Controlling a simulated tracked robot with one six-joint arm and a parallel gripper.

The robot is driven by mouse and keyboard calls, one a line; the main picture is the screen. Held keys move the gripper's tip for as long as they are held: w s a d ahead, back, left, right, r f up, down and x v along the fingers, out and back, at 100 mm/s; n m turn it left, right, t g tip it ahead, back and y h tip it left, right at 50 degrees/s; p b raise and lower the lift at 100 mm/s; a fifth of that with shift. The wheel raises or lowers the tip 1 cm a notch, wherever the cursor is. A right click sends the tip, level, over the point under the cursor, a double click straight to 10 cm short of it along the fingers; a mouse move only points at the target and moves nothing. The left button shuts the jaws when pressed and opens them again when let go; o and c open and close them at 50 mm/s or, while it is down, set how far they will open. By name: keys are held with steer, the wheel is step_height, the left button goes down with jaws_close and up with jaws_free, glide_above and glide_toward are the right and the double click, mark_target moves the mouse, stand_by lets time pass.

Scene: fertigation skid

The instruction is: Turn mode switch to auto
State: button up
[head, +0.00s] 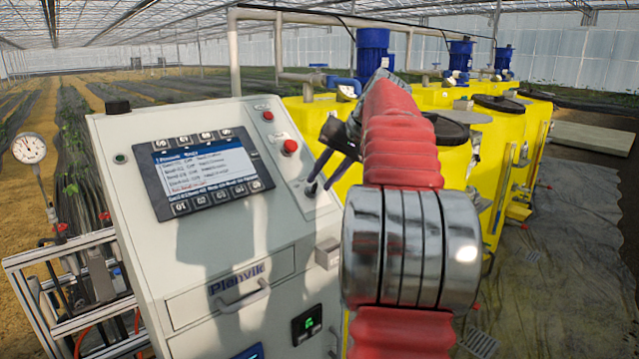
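The grey control cabinet (150,150) stands in front of me with a sloped panel. A small dark switch (310,190) sits on the panel's right side, below a red button (289,147); I take it for the mode switch. Its lettering and pointer position are too small to read. My gripper (320,182) reaches down to the panel from the right, with its dark fingertips right at the switch. The two fingers look apart, with a narrow gap between them. I cannot tell whether they touch the knob, which they partly cover.
A lit display (205,168) with buttons fills the panel's middle. A drawer handle (241,297) sticks out below. Yellow tanks (440,140) with blue motors (372,50) stand behind on the right. A pressure gauge (29,148) and a metal frame are at the left.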

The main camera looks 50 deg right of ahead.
steer(key=v, duration=1.1)
steer(key=shift+r, duration=0.15)
steer(key=shift+d, duration=0.1)
steer(key=d+f+m+h, duration=0.1)
steer(key=d+f, duration=0.2)
steer(key=f, duration=0.3)
steer(key=a+f+g, duration=0.2)
steer(key=a+f, duration=0.5)
steer(key=f, duration=0.1)
steer(key=s+a+f+n, duration=0.3)
steer(key=a+f, duration=0.1)
steer(key=a, duration=0.9)
steer(key=s+a+f+n, duration=0.4)
steer(key=a+f, duration=0.1)
steer(key=a, duration=0.8)
steer(key=s+a+f+n, duration=0.4)
steer(key=a+f, duration=0.1)
steer(key=a, duration=0.8)
steer(key=shift+s+a, duration=0.2)
steer(key=shift+a, duration=0.15)
